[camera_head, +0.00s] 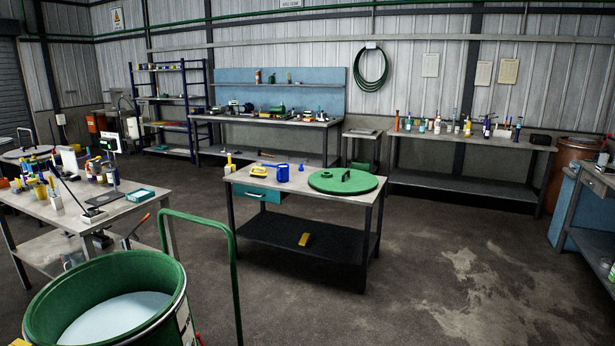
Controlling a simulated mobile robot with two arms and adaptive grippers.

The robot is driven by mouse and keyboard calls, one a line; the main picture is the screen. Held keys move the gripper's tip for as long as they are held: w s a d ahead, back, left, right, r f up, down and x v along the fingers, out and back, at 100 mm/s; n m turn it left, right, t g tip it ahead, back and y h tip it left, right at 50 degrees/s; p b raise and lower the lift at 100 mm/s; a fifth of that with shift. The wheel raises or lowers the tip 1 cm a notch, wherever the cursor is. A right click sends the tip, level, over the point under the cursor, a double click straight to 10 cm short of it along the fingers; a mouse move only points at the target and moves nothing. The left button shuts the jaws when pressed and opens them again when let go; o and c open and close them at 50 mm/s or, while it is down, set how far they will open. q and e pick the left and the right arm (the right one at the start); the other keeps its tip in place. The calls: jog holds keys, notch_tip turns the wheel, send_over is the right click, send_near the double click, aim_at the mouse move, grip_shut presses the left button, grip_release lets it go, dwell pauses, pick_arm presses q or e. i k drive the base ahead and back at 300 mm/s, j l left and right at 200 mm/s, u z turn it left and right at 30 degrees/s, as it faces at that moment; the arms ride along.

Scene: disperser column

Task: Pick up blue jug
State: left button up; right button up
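A small blue jug (283,173) stands upright on the top of the middle workbench (333,204), left of a large green round lid (343,182). A small blue item (301,167) lies just to the right of the jug. A yellow item (259,171) lies to its left on the same bench.
A large green drum (168,270) with pale contents and a green upright handle (236,290) stand in the near left. A cluttered table (70,218) is at the left. Open concrete floor (450,260) lies in front and to the right of the middle bench.

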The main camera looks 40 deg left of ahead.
aim_at(283, 170)
jog(key=u, duration=1.55)
jog(key=i+z, duration=0.2)
jog(key=i, duration=0.45)
jog(key=i+z, duration=0.45)
jog(key=i, duration=1.75)
jog(key=i+j+u, duration=0.15)
jog(key=i+u, duration=0.75)
jog(key=i, duration=0.15)
jog(key=i+l+u, duration=0.25)
jog(key=i+u, duration=0.15)
jog(key=i, duration=0.15)
